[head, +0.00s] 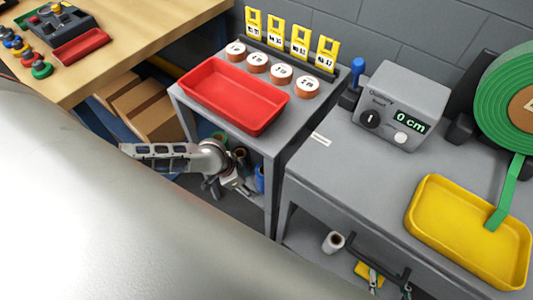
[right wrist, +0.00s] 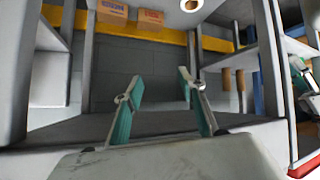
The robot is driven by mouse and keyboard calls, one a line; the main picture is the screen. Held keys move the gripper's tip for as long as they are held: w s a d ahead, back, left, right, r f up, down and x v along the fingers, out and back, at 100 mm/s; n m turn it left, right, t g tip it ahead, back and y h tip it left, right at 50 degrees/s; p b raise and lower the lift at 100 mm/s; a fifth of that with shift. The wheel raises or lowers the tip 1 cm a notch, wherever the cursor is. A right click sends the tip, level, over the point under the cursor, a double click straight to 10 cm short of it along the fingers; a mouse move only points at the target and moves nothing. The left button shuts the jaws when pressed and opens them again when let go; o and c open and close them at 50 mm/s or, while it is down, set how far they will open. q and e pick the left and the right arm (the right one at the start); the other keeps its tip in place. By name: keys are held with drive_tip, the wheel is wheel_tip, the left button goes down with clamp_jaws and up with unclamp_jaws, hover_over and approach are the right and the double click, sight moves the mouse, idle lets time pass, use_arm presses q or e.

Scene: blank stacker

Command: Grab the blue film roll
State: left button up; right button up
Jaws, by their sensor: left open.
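The blue film roll (head: 260,178) stands on the lower shelf of the grey table below the red tray, partly hidden by the table's leg and my left gripper. My left gripper (head: 242,187) is open, just left of the blue roll in the head view; I cannot tell whether it touches it. My right gripper (right wrist: 162,105) shows in the right wrist view with its teal-padded fingers apart and nothing between them.
A red tray (head: 212,68) and several labelled rolls top this table. A dark roll (head: 240,155) stands beside the blue one. The right-hand table holds a yellow tray (head: 425,194) and a grey counter box (head: 400,104); a white roll (head: 333,242) stands below.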

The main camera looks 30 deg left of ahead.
use_arm(q)
drive_tip(key=w+d, duration=0.2)
drive_tip(key=w+d+b, duration=0.1)
drive_tip(key=w+d, duration=0.1)
drive_tip(key=w, duration=0.1)
drive_tip(key=shift+d+f, duration=0.1)
drive_tip(key=shift+f, duration=0.55)
drive_tip(key=shift+w+r, duration=0.1)
drive_tip(key=c, duration=1.2)
drive_tip(key=shift+r, duration=0.1)
